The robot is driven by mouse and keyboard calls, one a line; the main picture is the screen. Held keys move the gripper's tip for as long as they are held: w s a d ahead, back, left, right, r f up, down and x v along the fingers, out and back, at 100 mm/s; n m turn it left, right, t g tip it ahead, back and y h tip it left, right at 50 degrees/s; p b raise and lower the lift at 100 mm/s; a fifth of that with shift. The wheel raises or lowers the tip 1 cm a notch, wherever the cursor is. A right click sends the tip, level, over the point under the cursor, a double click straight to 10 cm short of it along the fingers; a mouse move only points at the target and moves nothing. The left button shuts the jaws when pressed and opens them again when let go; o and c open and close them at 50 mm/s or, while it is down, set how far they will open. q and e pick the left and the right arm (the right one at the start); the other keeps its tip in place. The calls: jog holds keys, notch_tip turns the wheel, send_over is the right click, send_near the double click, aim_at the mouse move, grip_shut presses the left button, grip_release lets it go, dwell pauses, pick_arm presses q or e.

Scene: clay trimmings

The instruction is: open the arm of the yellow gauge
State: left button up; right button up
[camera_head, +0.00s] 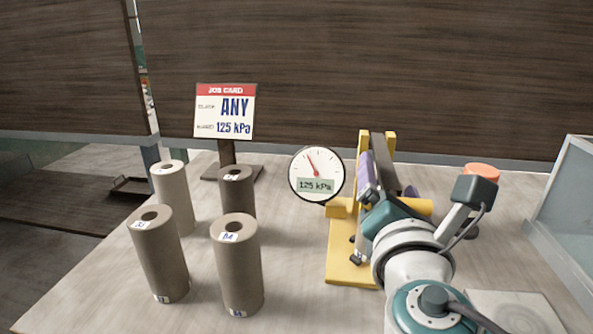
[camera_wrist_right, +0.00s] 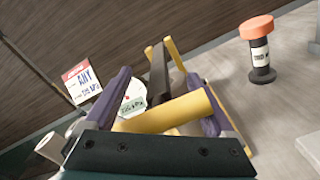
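The yellow gauge (camera_head: 345,262) stands right of centre on the table, with a yellow base, uprights and a dark bar (camera_head: 383,150). Its round white dial (camera_head: 316,175) faces the head camera and reads 125 kPa; the dial is partly hidden in the right wrist view (camera_wrist_right: 131,103). A thick yellow cylinder (camera_wrist_right: 165,112) lies crosswise on the gauge and also sticks out right of my wrist in the head view (camera_head: 419,206). My right gripper (camera_wrist_right: 158,75) is open, its purple fingers wide apart on either side of the cylinder. Whether they touch it is unclear. My left gripper is out of view.
Several grey-brown clay cylinders, one nearest the front (camera_head: 238,275), stand at the left. A job card (camera_head: 224,112) reading ANY, 125 kPa stands behind them. An orange-capped jar (camera_wrist_right: 259,50) stands to the right, near a clear panel (camera_head: 570,190).

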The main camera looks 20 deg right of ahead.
grip_shut()
dwell(0.5)
